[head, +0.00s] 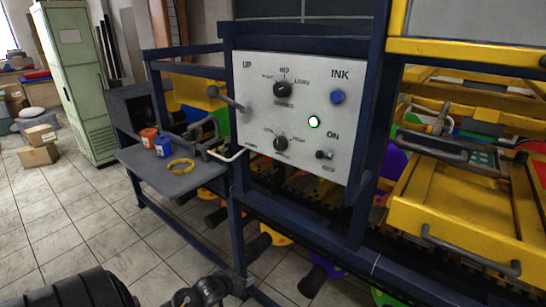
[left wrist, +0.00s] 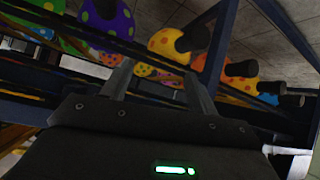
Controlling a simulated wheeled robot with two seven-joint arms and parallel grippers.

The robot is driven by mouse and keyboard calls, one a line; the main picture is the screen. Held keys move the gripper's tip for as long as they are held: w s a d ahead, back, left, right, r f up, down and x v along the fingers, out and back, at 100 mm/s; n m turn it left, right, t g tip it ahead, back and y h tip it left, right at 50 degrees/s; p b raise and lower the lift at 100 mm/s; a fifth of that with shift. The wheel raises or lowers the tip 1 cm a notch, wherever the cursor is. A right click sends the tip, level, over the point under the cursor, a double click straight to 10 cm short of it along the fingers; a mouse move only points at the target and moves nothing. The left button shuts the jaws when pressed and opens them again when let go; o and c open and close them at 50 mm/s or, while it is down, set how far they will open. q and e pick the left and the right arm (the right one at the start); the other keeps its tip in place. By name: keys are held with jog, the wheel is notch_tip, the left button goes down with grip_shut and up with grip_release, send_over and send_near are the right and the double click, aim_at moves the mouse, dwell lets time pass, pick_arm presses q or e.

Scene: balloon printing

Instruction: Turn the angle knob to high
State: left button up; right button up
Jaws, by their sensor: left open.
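The white control panel (head: 240,130) stands upright in a blue frame in the head view. It carries two black knobs, an upper knob (head: 282,88) under the MID mark and a lower knob (head: 280,143). The small print around the lower knob is too blurred to read surely, so I cannot tell which is the angle knob or its setting. My left gripper (head: 205,290) is low in front of the panel, well below both knobs and touching neither. In the left wrist view its two fingers (left wrist: 158,82) are apart with nothing between them. My right gripper is not in view.
The panel also has a lever (head: 232,100), a blue INK button (head: 337,97), a lit green button (head: 314,122) and an ON/OFF switch (head: 324,155). Spotted balloons (left wrist: 165,42) hang under the machine.

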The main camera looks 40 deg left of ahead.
aim_at(278, 145)
pick_arm(q)
jog(key=w+a+r+t+p, duration=0.1)
jog(key=w+r+t, duration=0.15)
jog(key=r, duration=0.95)
jog(key=w+a+r+t+p, duration=0.1)
jog(key=w+r, duration=0.2)
jog(key=r, duration=0.8)
jog(key=s+d+r+m+t+h+p, duration=0.1)
jog(key=d+r+t, duration=0.15)
jog(key=r, duration=0.95)
jog(key=s+d+r+t+p, duration=0.1)
jog(key=d+r+t+p, duration=0.15)
jog(key=r, duration=1.05)
jog(key=shift+g, duration=0.35)
jog(key=w, duration=0.7)
jog(key=w+p, duration=0.1)
jog(key=w, duration=0.2)
jog(key=shift+w+d+f, duration=0.15)
jog(key=shift+d+f, duration=0.05)
jog(key=shift+d, duration=0.05)
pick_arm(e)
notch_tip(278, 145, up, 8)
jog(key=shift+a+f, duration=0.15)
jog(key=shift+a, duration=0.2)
pick_arm(q)
jog(key=shift+a, duration=0.1)
jog(key=c, duration=1)
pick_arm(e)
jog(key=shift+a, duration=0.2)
